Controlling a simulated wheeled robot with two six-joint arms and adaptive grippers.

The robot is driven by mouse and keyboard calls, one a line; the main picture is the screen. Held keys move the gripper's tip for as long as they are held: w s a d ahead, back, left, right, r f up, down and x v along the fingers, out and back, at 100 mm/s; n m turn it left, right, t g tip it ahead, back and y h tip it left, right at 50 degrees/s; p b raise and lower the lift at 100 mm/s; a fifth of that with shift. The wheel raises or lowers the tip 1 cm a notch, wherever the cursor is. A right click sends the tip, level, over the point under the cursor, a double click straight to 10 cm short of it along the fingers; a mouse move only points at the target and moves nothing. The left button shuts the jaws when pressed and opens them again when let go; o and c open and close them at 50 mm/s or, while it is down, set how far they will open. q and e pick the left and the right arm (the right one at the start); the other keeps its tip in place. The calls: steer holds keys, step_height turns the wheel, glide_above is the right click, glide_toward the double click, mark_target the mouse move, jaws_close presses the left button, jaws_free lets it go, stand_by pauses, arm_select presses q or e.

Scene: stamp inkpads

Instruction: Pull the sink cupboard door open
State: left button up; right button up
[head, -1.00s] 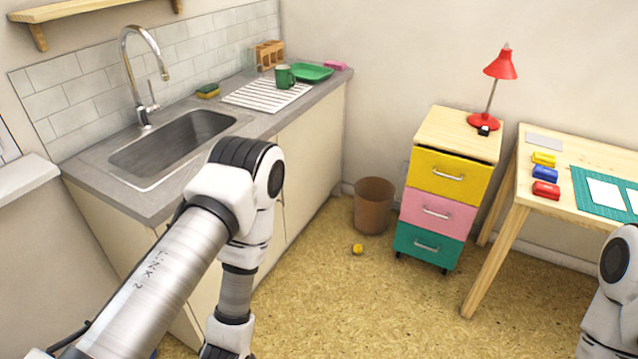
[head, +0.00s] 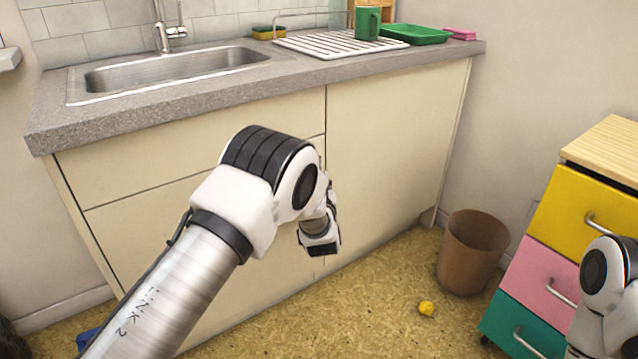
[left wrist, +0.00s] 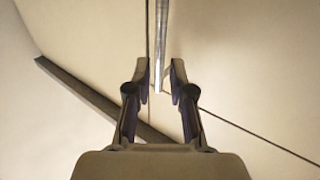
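The sink cupboard door (head: 140,235) is the cream panel below the sink, under a thin horizontal seam; it looks closed. My left arm covers part of it. In the left wrist view the door (left wrist: 245,60) fills the right side, with a vertical metal bar handle (left wrist: 161,40) beside the vertical seam. My left gripper (left wrist: 160,75) is open, and the handle's end shows between its fingertips, with gaps on both sides. Depth and contact are unclear. In the head view the handle and left fingertips are hidden. My right gripper is out of view; only my right arm shows.
The grey countertop (head: 120,118) with sink (head: 180,72) overhangs the doors. A second cream door (head: 395,150) is to the right. A brown bin (head: 472,255), a small yellow object (head: 426,308) and a coloured drawer unit (head: 560,215) stand farther right. A blue object (head: 88,338) lies lower left.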

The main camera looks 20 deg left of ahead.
arm_select(q)
steer(key=b+x, duration=0.1)
steer(key=x, duration=0.3)
steer(key=shift+f, duration=0.15)
steer(key=shift+c, duration=0.3)
jaws_close()
